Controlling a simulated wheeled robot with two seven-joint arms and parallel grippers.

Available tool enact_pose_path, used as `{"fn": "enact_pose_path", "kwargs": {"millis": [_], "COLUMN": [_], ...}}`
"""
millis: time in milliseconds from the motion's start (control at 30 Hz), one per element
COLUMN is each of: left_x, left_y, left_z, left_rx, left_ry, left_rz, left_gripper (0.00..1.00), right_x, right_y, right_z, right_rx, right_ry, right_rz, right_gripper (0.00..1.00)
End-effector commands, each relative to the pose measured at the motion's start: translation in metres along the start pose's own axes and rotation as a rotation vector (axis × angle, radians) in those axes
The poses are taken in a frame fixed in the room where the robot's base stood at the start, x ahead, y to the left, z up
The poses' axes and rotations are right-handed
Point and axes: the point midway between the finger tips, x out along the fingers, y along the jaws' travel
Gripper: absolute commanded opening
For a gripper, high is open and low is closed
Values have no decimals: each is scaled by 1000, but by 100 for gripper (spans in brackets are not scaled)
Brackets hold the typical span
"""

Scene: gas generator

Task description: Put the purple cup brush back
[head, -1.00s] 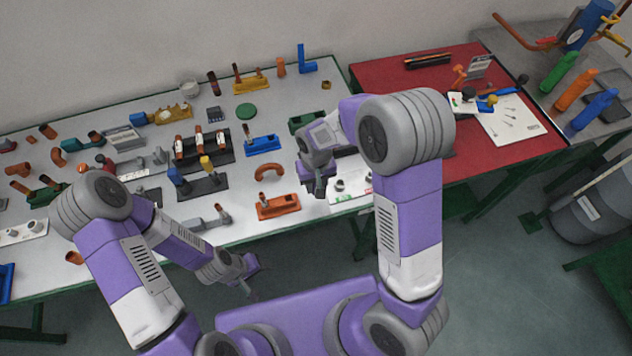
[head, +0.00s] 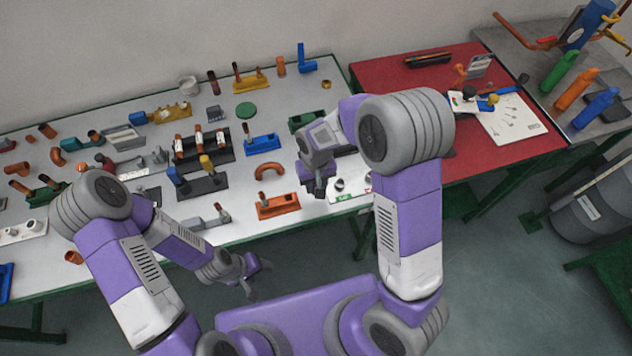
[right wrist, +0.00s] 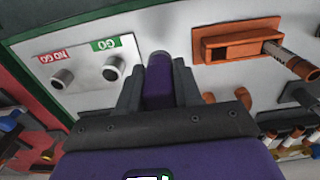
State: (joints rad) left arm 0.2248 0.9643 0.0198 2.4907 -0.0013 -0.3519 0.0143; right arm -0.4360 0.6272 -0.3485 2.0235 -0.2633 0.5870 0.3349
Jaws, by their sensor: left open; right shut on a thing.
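The purple cup brush (right wrist: 159,82) is between the fingers of my right gripper (right wrist: 158,90) in the right wrist view. In the head view my right gripper (head: 318,186) is over the table's front right part, beside that board (head: 349,190); the brush cannot be made out there. My left gripper (head: 258,276) is open and empty, in front of the table edge.
An orange holder (head: 277,207) with an upright brown-handled piece stands left of my right gripper; it also shows in the right wrist view (right wrist: 225,48). A blue holder (head: 262,145) and an orange arch (head: 269,172) are behind it. A red table (head: 520,148) adjoins on the right.

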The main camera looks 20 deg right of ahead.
Motion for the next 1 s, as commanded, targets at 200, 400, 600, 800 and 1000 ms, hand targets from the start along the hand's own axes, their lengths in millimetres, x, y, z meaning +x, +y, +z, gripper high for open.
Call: {"fn": "enact_pose_path", "kwargs": {"millis": [200,400,600,800,1000], "left_x": [6,10,15,19,23], "left_y": [-2,-4,-6,-7,-9], "left_z": [0,0,-1,-1,-1], "left_rx": [0,0,0,0,0], "left_ry": [0,0,0,0,0], "left_rz": [0,0,0,0,0], "left_gripper": [64,64,64,64,64], "right_x": [8,14,20,26,32], "right_y": [0,0,0,0,0], "right_z": [0,0,0,0,0], "right_rx": [0,0,0,0,0], "right_ry": [-1,-1,0,0,0], "right_rz": [0,0,0,0,0], "right_gripper": [12,12,12,12,12]}}
